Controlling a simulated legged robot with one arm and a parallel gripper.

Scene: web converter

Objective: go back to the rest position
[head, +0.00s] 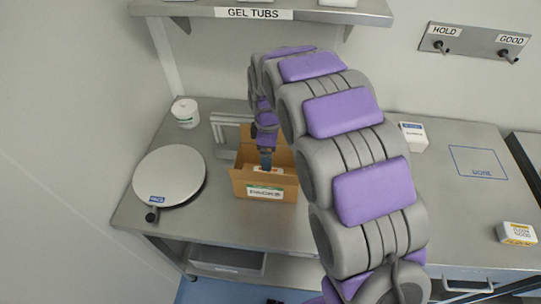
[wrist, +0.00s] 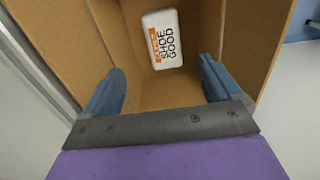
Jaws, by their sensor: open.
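My gripper (wrist: 162,98) shows in the wrist view with its two blue fingers apart and nothing between them. It points down into an open cardboard box (wrist: 125,25). A white packet with an orange patch and the words "SHOE GOOD" (wrist: 163,38) lies on the box floor, beyond the fingertips and apart from them. In the head view my arm curves over the bench and its end is at the open top of the box (head: 238,184). The fingertips are mostly hidden there by the box and arm.
A round grey plate (head: 168,174) and a white tub (head: 185,112) are left of the box. A white carton (head: 413,136), a marked blue square (head: 478,162) and another carton (head: 517,233) are on the right. A "GEL TUBS" shelf (head: 330,12) hangs above.

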